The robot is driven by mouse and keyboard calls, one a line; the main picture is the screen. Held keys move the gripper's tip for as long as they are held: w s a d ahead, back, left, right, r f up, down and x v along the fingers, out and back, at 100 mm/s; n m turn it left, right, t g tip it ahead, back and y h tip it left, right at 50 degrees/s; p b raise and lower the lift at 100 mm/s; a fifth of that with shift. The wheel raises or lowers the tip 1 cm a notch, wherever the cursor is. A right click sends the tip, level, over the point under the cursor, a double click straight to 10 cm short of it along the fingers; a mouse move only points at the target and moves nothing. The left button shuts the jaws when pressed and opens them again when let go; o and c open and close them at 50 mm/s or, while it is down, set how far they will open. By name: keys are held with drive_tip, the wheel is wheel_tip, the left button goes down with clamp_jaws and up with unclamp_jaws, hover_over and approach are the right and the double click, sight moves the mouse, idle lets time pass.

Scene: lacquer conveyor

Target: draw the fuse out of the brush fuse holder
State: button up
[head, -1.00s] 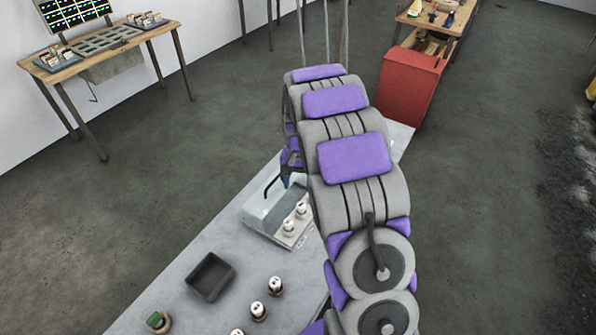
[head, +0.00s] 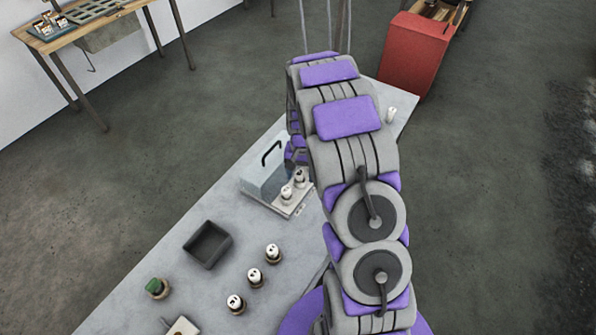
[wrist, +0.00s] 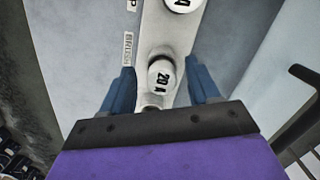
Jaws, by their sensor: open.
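A pale holder plate (head: 277,208) on the bench carries two white fuse caps, a near cap (head: 286,192) and a far cap (head: 300,177). In the wrist view my gripper (wrist: 162,70) is open, its blue fingers on either side of a white cap (wrist: 163,74) marked "20 A". The fingers look apart from it. A second cap (wrist: 181,4) is cut off at the top edge. A vertical label (wrist: 128,48) beside the caps is too blurred to read surely. In the head view my arm mostly hides the gripper.
A clear cover (head: 260,183) with a black handle (head: 272,151) stands left of the caps. A dark empty tray (head: 207,244), several separate white-capped fuses (head: 254,277) and a green-topped part (head: 157,288) stand nearer on the bench (head: 180,275). A red cabinet (head: 415,55) is beyond.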

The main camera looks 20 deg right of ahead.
drive_tip(key=shift+d, duration=0.25)
drive_tip(key=shift+c, duration=1)
drive_tip(key=shift+a, duration=0.55)
drive_tip(key=c, duration=0.5)
drive_tip(key=shift+d, duration=0.1)
clamp_jaws()
